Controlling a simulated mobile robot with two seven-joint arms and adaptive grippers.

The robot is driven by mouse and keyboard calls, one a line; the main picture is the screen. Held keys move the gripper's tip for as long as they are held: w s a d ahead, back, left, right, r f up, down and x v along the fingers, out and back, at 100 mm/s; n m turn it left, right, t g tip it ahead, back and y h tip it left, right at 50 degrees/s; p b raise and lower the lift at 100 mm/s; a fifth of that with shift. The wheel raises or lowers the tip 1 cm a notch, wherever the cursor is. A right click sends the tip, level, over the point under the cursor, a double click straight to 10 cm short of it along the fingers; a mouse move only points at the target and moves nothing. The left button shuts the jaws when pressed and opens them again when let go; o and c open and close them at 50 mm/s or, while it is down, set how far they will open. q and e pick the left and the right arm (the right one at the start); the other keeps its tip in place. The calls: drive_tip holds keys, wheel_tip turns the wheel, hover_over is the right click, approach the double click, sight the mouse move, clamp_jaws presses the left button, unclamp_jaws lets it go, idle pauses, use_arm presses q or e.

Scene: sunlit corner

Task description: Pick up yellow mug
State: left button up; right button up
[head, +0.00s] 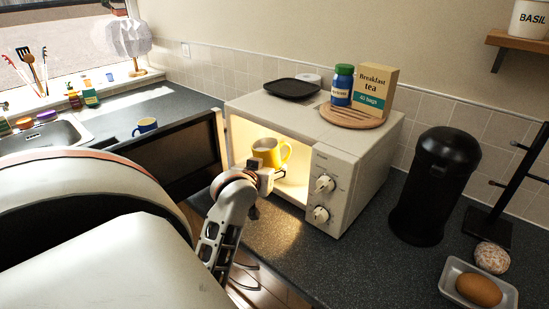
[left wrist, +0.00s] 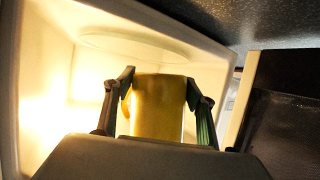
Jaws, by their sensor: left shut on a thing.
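The yellow mug (head: 271,152) is at the open front of the lit microwave (head: 330,140), its handle toward the right in the head view. My left gripper (head: 262,165) reaches in at the microwave opening and is shut on the mug. In the left wrist view the mug (left wrist: 158,108) stands between the two fingers (left wrist: 158,100), one on each side. The mug's lower part is hidden behind the gripper in both views. I cannot tell whether its base touches the microwave floor. My right gripper is not in view.
The microwave door (head: 175,160) is swung open to the left. A tea box (head: 376,88) and a jar (head: 342,86) stand on top of the microwave. A blue mug (head: 145,126) stands behind the door.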

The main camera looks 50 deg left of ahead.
use_arm(q)
drive_tip(key=shift+s+d+r, duration=0.1)
drive_tip(key=shift+s+d, duration=0.05)
drive_tip(key=shift+s, duration=1)
drive_tip(key=shift+s, duration=0.1)
drive_tip(key=shift+s, duration=0.1)
idle(2.3)
